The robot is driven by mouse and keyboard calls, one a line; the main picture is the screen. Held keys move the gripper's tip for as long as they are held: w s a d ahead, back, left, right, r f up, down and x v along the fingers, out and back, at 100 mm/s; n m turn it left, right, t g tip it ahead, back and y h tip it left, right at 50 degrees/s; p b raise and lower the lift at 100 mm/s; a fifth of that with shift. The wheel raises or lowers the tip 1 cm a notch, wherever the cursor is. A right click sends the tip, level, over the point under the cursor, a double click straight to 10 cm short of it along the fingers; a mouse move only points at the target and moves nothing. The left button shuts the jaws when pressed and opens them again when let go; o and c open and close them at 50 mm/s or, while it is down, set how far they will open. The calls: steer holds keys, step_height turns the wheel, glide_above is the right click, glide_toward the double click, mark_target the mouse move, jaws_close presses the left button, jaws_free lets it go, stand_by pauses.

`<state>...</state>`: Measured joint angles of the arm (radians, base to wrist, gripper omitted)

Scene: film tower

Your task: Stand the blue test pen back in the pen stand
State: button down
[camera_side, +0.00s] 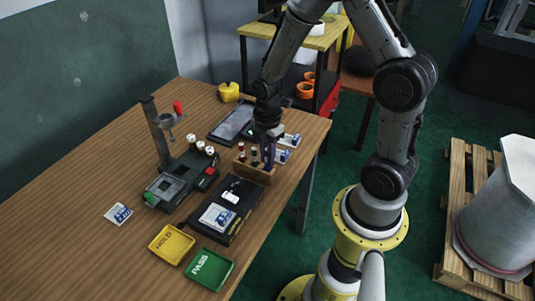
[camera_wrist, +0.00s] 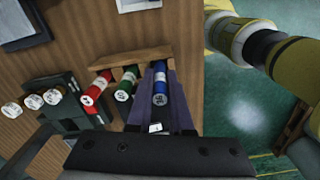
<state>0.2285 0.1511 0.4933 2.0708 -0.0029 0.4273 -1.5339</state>
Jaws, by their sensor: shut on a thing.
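The wooden pen stand (camera_side: 256,173) is on the table's right part, near the edge; its wood also shows in the wrist view (camera_wrist: 143,56). A red pen (camera_wrist: 97,88) and a green pen (camera_wrist: 126,84) lean in it side by side. My gripper (camera_side: 268,158) points down over the stand's right end. Its dark purple fingers are shut on the blue test pen (camera_wrist: 160,84), beside the green pen. The blue pen appears at the stand's right-hand place. Its lower end is hidden, so I cannot tell how deep it sits.
A green test press (camera_side: 168,187) with a column stands left of the stand, with several white-topped rolls (camera_side: 200,145) beside it. A black case (camera_side: 228,211), a HOLD tray (camera_side: 171,243) and a PASS tray (camera_side: 208,268) lie in front. A tablet (camera_side: 232,122) lies behind.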

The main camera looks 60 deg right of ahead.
steer(key=c, duration=0.7)
jaws_free()
steer(key=shift+c, duration=0.2)
steer(key=shift+o, duration=0.3)
steer(key=o, duration=0.5)
steer(key=shift+w, duration=0.1)
steer(key=shift+r, duration=3.5)
